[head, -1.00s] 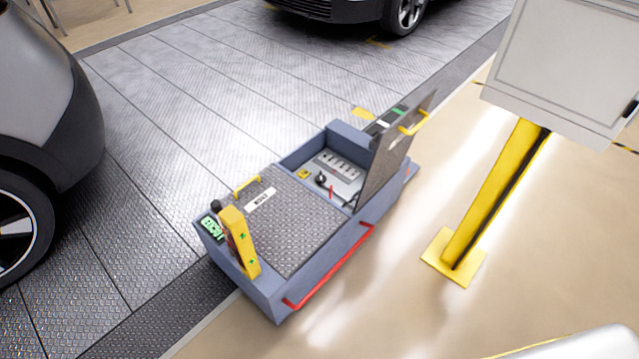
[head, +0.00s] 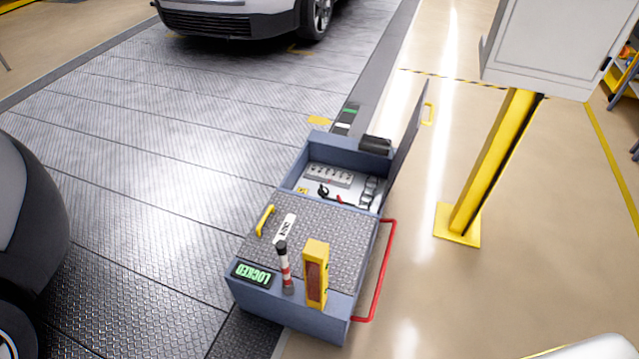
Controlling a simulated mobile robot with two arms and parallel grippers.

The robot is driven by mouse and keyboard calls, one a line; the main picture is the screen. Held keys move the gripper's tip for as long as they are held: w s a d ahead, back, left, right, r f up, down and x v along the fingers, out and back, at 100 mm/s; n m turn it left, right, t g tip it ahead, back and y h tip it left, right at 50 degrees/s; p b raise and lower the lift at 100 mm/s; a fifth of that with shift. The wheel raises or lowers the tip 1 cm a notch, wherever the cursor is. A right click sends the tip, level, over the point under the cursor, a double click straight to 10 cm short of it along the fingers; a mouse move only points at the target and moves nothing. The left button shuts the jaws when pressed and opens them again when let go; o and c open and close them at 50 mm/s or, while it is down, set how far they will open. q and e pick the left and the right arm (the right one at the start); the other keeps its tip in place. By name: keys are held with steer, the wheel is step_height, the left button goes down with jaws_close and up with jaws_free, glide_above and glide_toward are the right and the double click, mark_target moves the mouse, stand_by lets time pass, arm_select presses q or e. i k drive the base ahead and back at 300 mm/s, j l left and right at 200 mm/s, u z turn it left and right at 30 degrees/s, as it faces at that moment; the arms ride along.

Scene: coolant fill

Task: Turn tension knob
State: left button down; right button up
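A blue-grey floor box (head: 290,305) stands in the middle of the head view. Its far compartment is open, with the lid (head: 405,140) raised on the right side. Inside it a light panel (head: 350,192) carries a small black knob (head: 323,190), a red lever-like part (head: 341,199) and a row of small fittings (head: 329,175). I cannot tell for sure which part is the tension knob. Neither gripper is in view. A white rounded part at the bottom right corner may be mine.
The near tread-plate lid (head: 320,240) is shut, beside a green "LOCKED" display (head: 253,275), a striped post (head: 285,268) and a yellow block (head: 316,273). A red rail (head: 383,272) runs along the right. A yellow pillar (head: 490,165) carries a grey cabinet (head: 560,45). Cars stand left and behind.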

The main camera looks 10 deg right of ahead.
mark_target(322, 192)
steer(key=i+j+z, duration=0.15)
steer(key=j, duration=0.35)
steer(key=i+j+z, duration=0.2)
steer(key=j, duration=0.35)
steer(key=i+j+z, duration=0.15)
steer(key=j, duration=0.45)
steer(key=i+j+z, duration=0.15)
steer(key=j, duration=0.4)
steer(key=i+j+z, duration=0.2)
steer(key=j, duration=0.4)
steer(key=k, duration=0.1)
